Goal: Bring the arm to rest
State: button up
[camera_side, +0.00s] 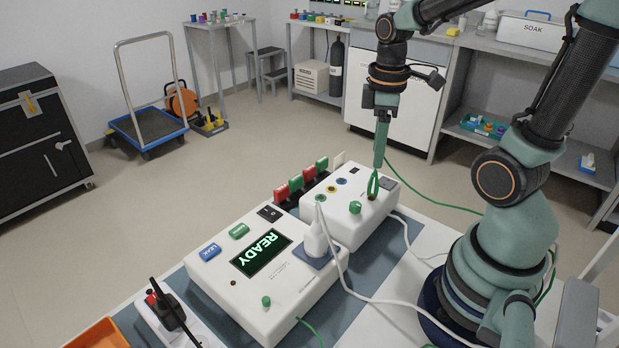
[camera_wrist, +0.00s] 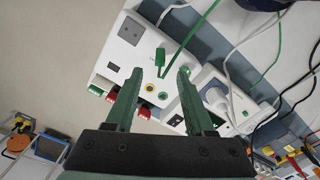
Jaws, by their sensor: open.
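My gripper (camera_side: 373,190) hangs fingers-down over the smaller white box (camera_side: 338,222) at the back of the work table. In the wrist view my two green fingers (camera_wrist: 160,73) are apart. A green plug-like piece (camera_wrist: 160,57) on the box shows between and beyond their tips, with a green cable running from it. No finger visibly grips it, though I cannot tell the exact gap. In the side view the fingertips overlap that part of the box. A green knob (camera_side: 355,207) stands nearby on the box.
A larger white unit with a lit READY screen (camera_side: 261,254) stands in front, with a white plug (camera_side: 317,242) on it. Red and green blocks (camera_side: 301,180) line the smaller box's far side. White and green cables cross the table. An orange tray (camera_side: 98,336) is at the front left.

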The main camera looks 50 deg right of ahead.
notch_tip(320, 180, up, 3)
jog(key=shift+r, duration=0.15)
jog(key=w+a+r+m+t, duration=0.2)
jog(key=a+m+t, duration=0.3)
jog(key=a, duration=0.3)
jog(key=shift+w+a+r+m+t, duration=0.15)
jog(key=shift+a+r+m+t, duration=0.25)
jog(key=shift+r, duration=0.5)
jog(key=shift+d, duration=0.15)
